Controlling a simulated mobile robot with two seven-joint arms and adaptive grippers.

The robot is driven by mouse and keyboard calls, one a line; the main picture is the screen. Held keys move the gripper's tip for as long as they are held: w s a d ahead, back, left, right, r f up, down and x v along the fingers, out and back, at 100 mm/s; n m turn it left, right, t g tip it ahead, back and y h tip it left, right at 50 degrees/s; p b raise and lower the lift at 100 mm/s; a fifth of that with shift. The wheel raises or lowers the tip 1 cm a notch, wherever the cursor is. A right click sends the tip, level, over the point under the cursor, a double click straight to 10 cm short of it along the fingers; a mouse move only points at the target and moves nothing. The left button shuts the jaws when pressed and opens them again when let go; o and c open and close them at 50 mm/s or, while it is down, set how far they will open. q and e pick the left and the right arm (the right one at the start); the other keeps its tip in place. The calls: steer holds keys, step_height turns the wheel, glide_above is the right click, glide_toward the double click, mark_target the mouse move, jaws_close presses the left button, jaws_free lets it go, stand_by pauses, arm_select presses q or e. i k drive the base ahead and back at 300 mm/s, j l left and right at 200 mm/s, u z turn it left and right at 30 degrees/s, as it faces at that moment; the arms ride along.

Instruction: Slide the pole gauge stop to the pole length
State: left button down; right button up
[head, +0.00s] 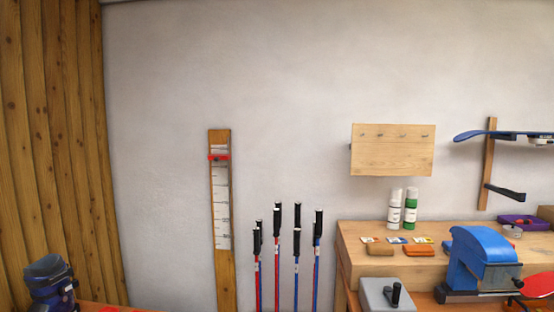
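The pole gauge (222,265) is an upright wooden board against the white wall, left of centre, with a white marked scale (221,205) on its face. Its red stop (218,157) sits near the top of the scale, and a small part sticks out to the left of the board. Several ski poles with black grips stand to the right of the gauge; some shafts are red (277,268) and some are blue (316,270). Their tops are well below the stop, and their lower ends are out of the picture. Neither of my grippers shows in the head view.
A wooden bench (350,242) at right holds white (394,212) and green (410,212) bottles and a blue machine (478,255). A grey box with a black handle (385,294) stands in front. A ski boot (48,282) is at lower left. The wall around the gauge is clear.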

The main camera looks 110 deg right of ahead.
mark_target(218, 157)
steer(key=z, duration=3.25)
steer(key=i+j+z, duration=0.2)
steer(key=i, duration=0.55)
steer(key=l, duration=0.1)
